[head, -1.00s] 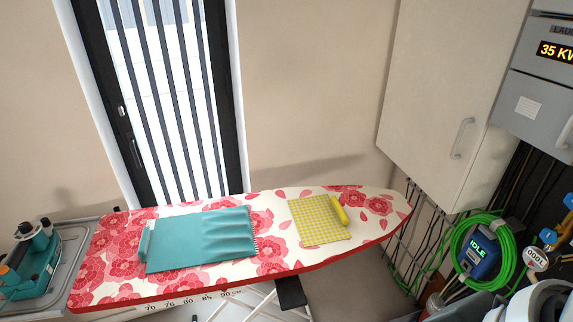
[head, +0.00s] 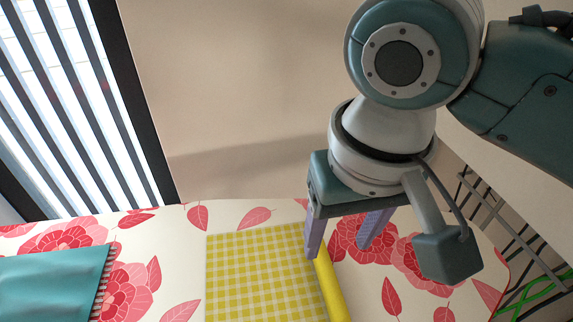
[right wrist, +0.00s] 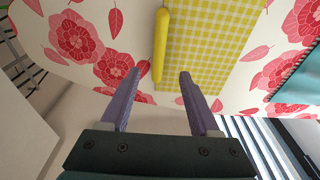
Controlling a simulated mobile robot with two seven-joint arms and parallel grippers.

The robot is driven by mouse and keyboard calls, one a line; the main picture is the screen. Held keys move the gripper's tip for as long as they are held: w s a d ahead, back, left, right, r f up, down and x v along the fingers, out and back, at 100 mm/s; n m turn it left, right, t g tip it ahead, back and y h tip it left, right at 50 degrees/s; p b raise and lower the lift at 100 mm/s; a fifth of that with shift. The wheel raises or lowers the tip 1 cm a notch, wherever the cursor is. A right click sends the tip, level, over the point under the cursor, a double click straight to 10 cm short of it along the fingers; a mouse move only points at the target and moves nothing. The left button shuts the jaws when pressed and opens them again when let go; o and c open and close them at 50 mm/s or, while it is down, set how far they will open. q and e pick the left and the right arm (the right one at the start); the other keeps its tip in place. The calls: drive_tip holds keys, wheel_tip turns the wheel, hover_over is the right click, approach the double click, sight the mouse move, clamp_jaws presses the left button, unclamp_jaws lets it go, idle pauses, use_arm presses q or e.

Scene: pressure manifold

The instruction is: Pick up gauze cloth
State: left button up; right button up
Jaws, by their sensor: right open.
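A yellow checked cloth (head: 262,275) lies flat on the ironing board, with a solid yellow rolled edge (head: 333,290) along its right side. In the right wrist view the cloth (right wrist: 215,45) and its roll (right wrist: 161,45) lie ahead of the fingers. My right gripper (head: 337,250) is open and empty, by the far end of the roll. In the right wrist view the roll lines up between the two fingertips (right wrist: 160,75). I cannot tell whether the fingers touch the board. A teal fringed cloth (head: 50,285) lies to the left. My left gripper is not in view.
The flowered ironing board (head: 175,270) has bare cover between the two cloths. A beige wall (head: 230,110) rises behind it, with a barred glass door (head: 75,110) at left. Green hose (head: 545,290) shows at lower right.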

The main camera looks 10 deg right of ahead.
hover_over(329, 274)
drive_tip(key=f, duration=0.4)
drive_tip(key=shift+s+a+f+b, duration=0.1)
drive_tip(key=shift+s+f+b, duration=0.2)
drive_tip(key=shift+s+f, duration=0.1)
drive_tip(key=f, duration=0.3)
drive_tip(key=f+b, duration=0.1)
drive_tip(key=f, duration=0.1)
drive_tip(key=shift+w+f, duration=0.15)
drive_tip(key=shift+w, duration=0.2)
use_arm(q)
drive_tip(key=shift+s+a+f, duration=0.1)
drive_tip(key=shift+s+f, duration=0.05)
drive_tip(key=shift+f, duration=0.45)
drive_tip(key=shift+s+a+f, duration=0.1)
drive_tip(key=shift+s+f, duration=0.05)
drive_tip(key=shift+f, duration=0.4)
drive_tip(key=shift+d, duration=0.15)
use_arm(e)
clamp_jaws()
